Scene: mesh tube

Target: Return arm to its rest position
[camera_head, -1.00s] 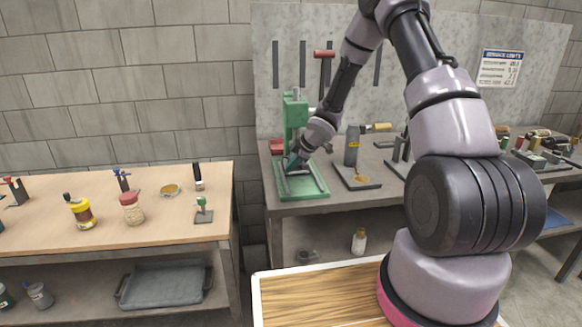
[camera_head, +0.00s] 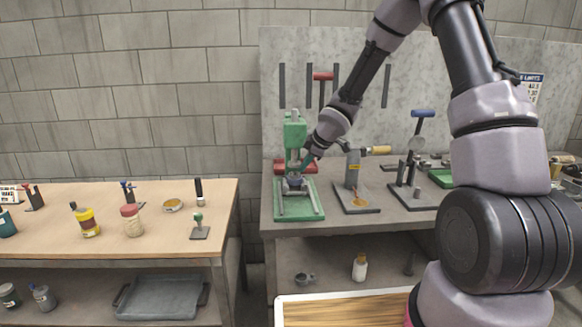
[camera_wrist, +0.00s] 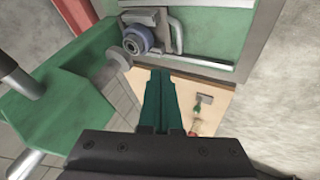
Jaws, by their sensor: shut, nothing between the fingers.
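My gripper (camera_wrist: 157,100) is shut and empty in the wrist view, its two green fingers side by side. In the head view my gripper (camera_head: 303,163) is at the end of my arm, beside the green press (camera_head: 295,135) on the grey bench. The press's green base (camera_head: 318,208) lies below and in front of it. A round dark blue-grey part (camera_wrist: 138,38) sits in a metal holder on the press base in the wrist view, apart from the fingertips. The press's green frame (camera_wrist: 60,85) fills the left of that view, close to my gripper.
A grey stand (camera_head: 352,170) and a blue-handled tool (camera_head: 422,113) stand right of the press on the grey bench (camera_head: 340,228). A wooden table (camera_head: 150,235) with bottles and small tools is at the left. A white-rimmed tray (camera_head: 345,308) is in front.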

